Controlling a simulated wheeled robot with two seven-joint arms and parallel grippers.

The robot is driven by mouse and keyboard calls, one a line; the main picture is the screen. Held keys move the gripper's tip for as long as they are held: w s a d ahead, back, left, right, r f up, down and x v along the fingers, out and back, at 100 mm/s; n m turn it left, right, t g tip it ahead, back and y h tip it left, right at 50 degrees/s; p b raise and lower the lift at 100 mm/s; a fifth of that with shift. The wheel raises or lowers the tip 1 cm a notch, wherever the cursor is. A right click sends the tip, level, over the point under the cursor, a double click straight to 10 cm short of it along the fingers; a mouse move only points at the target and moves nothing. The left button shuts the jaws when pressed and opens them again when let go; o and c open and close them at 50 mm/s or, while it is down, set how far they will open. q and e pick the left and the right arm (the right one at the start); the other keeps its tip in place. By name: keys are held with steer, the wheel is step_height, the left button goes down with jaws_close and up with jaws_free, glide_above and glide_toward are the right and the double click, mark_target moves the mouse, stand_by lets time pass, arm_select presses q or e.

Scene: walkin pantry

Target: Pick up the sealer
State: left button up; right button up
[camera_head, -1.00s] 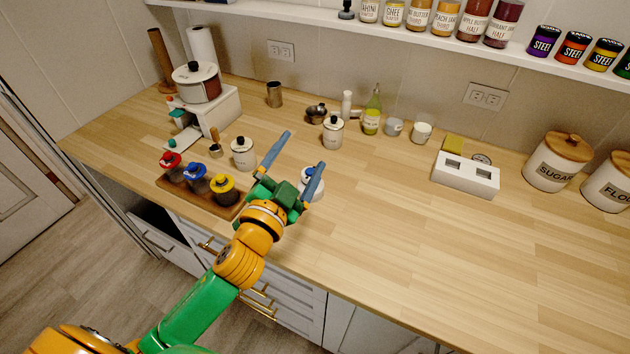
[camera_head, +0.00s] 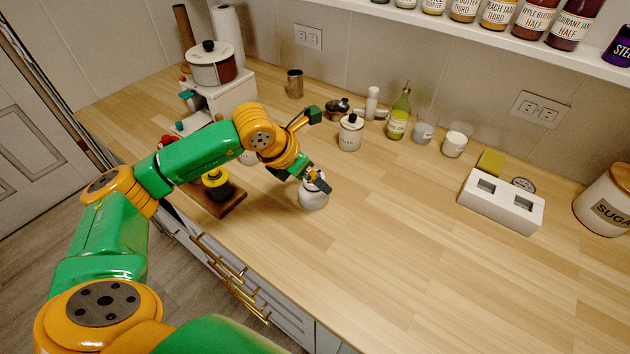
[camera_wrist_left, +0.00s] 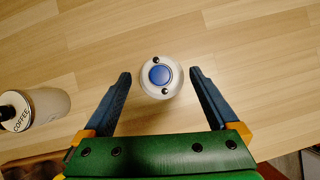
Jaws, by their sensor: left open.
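A small round white device with a blue button on top, which I take to be the sealer (camera_head: 313,197), stands on the wooden counter. It also shows in the left wrist view, where the sealer (camera_wrist_left: 161,76) lies between the two fingers from above. My left gripper (camera_wrist_left: 160,78) is open and empty, with a finger on each side of the sealer and visible gaps to both. In the head view my left gripper (camera_head: 311,152) is over the sealer and partly covers its top. My right gripper is in neither view.
A coffee canister (camera_wrist_left: 37,108) stands left of the gripper in the wrist view. A wooden tray (camera_head: 232,201) with a yellow-topped jar (camera_head: 217,185) is left of the sealer. A lidded white jar (camera_head: 350,134) stands behind. The counter to the right is clear up to a white block (camera_head: 500,203).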

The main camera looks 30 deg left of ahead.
arm_select(q)
steer(key=shift+x, duration=1)
steer(key=shift+r, duration=0.15)
steer(key=c, duration=0.4)
jaws_close()
